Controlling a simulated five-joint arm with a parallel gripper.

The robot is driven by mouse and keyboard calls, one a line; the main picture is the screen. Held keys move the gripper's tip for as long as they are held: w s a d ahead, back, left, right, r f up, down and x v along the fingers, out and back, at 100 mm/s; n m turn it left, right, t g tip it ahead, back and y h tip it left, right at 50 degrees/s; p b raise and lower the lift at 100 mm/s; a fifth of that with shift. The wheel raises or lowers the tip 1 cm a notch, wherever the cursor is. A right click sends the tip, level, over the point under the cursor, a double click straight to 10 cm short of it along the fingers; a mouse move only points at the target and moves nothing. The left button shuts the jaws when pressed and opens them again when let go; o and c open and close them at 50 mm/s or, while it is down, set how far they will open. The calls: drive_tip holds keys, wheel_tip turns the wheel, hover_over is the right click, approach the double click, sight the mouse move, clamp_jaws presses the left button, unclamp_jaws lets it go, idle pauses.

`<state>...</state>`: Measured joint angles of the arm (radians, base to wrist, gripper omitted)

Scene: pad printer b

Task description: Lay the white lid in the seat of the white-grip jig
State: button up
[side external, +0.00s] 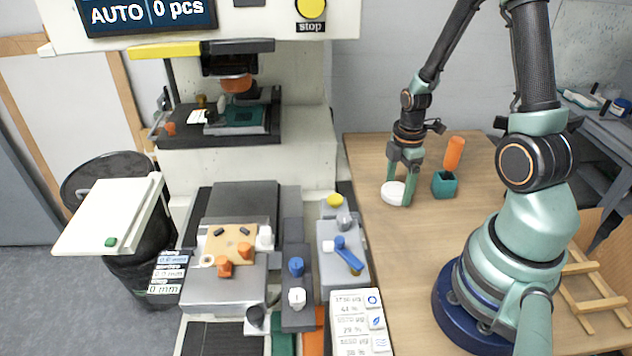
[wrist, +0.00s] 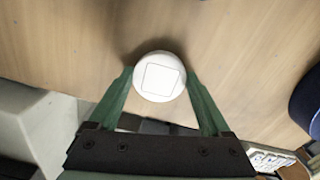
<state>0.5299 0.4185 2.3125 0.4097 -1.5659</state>
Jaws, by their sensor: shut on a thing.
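The white lid (side external: 394,193) is a small round disc on or just above the wooden table, left of the teal cup; contact with the table is unclear. My gripper (side external: 402,177) points down and is shut on the lid. In the wrist view, the lid (wrist: 159,78) sits between the green fingertips and shows a thin square outline on its face. White knobs show on the machine: one (side external: 265,237) beside a tan plate and one (side external: 297,298) on a dark rail. I cannot tell which belongs to the white-grip jig, and its seat is not clear.
The wooden table (side external: 385,270) is mostly clear. The pad printer (side external: 245,165) fills the left, with orange knobs (side external: 225,268) and a blue lever (side external: 348,254) near the table.

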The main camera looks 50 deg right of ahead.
sight(398, 190)
wheel_tip(398, 190, up, 20)
drive_tip(key=shift+f, duration=0.25)
idle(0.4)
